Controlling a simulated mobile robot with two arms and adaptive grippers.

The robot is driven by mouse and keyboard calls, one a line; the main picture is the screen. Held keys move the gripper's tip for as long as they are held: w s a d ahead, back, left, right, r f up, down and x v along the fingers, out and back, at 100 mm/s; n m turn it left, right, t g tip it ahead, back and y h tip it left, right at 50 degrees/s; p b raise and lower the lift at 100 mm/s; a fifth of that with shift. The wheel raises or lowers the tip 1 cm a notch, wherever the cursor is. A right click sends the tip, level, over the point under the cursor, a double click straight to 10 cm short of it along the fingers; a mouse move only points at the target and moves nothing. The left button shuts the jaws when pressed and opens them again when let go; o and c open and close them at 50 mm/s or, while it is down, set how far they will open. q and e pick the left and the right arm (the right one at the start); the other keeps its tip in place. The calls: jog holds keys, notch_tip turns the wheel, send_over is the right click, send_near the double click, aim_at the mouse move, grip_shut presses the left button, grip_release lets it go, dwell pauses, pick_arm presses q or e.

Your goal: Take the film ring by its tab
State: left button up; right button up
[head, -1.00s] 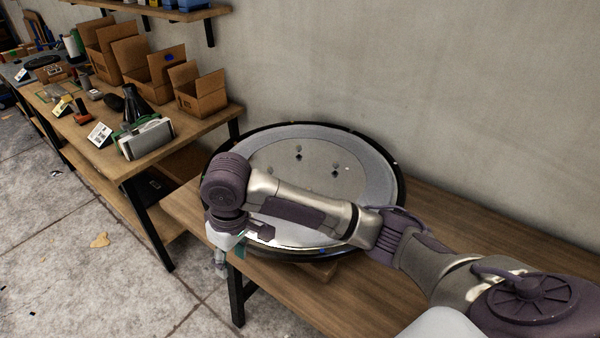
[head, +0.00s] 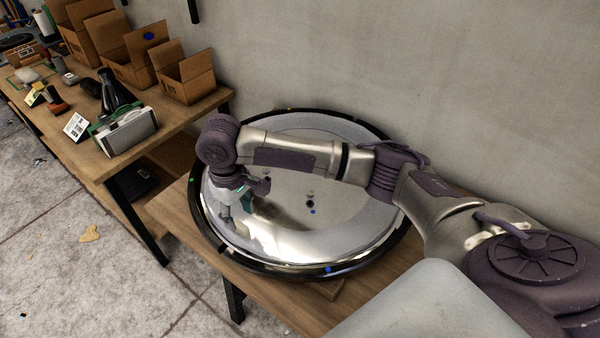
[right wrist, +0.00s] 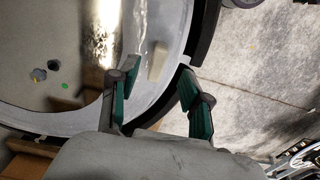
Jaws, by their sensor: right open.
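The film ring (head: 310,124) is a matte grey band lying on a mirror-like round disc (head: 325,210) with a black rim. The ring also shows in the right wrist view (right wrist: 173,25). A small pale strip (right wrist: 157,61) on the ring looks like its tab; I cannot see it clearly in the head view. My right gripper (head: 236,208) is over the disc's left part, pointing down. In the right wrist view its green-padded fingers (right wrist: 158,80) are apart, with the pale strip just beyond and between the tips. Nothing is held. My left gripper is out of view.
The disc rests on a wooden bench (head: 180,212) against a grey wall (head: 400,70). A second table (head: 95,160) at left holds open cardboard boxes (head: 185,80), a grey-green device (head: 125,130) and small tools. The concrete floor is open at lower left.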

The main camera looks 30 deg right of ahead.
aim_at(241, 225)
jog(key=shift+w+f, duration=0.1)
jog(key=shift+f, duration=1.05)
notch_tip(241, 225, down, 3)
jog(key=shift+w+f+p, duration=0.1)
jog(key=shift+f+p, duration=0.1)
jog(key=shift+p, duration=0.1)
jog(key=shift+f, duration=0.2)
jog(key=c, duration=0.7)
grip_shut()
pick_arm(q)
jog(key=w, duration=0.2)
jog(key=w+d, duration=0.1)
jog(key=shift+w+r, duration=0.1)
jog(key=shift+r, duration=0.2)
